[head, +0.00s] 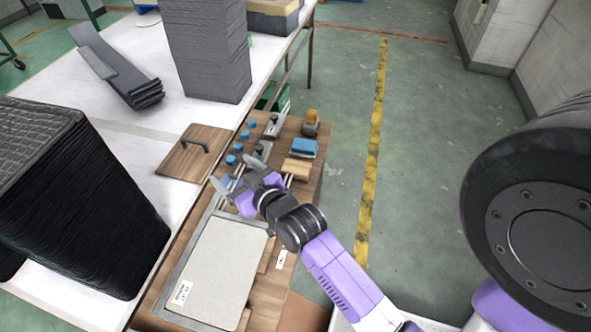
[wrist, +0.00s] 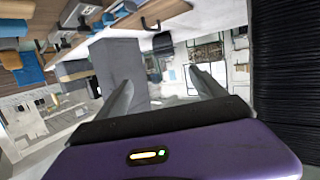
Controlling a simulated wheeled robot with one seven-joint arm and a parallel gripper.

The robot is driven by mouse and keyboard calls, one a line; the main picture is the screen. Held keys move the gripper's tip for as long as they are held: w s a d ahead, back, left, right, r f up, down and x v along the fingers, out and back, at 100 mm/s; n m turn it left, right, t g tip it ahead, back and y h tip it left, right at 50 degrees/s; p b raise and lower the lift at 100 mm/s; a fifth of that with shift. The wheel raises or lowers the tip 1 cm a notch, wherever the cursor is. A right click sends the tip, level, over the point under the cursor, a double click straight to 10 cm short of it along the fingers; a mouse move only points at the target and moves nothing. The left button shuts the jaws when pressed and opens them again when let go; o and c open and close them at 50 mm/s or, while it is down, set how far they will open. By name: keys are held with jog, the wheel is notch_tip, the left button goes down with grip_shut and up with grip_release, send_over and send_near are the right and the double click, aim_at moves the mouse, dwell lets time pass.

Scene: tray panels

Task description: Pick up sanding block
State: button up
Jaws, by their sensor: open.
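Which piece is the sanding block is not certain. A blue-topped block with a pale lower layer (head: 304,147) lies near the right edge of the wooden board, and a tan block (head: 297,168) lies just nearer. My gripper (head: 232,176) is open with nothing visible between its fingers. It is above the board, to the left of both blocks and apart from them. In the wrist view my open fingers (wrist: 160,80) point toward the grey stack and the room; a blue piece (wrist: 28,68) shows at the left edge.
The wooden board (head: 313,183) also holds several blue knobs (head: 238,147), metal tools and an orange-topped tool (head: 311,118). A pale panel in a tray (head: 225,262) lies at the near end. Tall stacks, one black (head: 75,200) and one grey (head: 208,50), stand left.

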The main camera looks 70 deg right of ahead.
jog(key=w+d+f+n+g+y, duration=0.1)
jog(key=w+d+g, duration=0.15)
jog(key=d, duration=0.75)
jog(key=w+d+f+n+g, duration=0.1)
jog(key=w+d+f+g, duration=0.15)
jog(key=d, duration=0.75)
jog(key=n+g+y, duration=0.4)
jog(key=g+y, duration=0.2)
jog(key=g, duration=0.3)
send_over(295, 166)
jog(key=f, duration=0.2)
jog(key=d+f, duration=0.1)
jog(key=f, duration=0.1)
jog(key=shift+f, duration=0.25)
jog(key=shift+s+a+f+p, duration=0.1)
jog(key=shift+a+f+p, duration=0.05)
jog(key=shift+f+p, duration=0.2)
jog(key=shift+a+f+p, duration=0.2)
jog(key=shift+f+p, duration=0.1)
jog(key=shift+f, duration=1.45)
jog(key=shift+a+f+p, duration=0.2)
jog(key=shift+f+p, duration=0.05)
jog(key=shift+f, duration=1.5)
jog(key=c, duration=1.5)
jog(key=shift+r, duration=0.1)
jog(key=shift+c, duration=0.2)
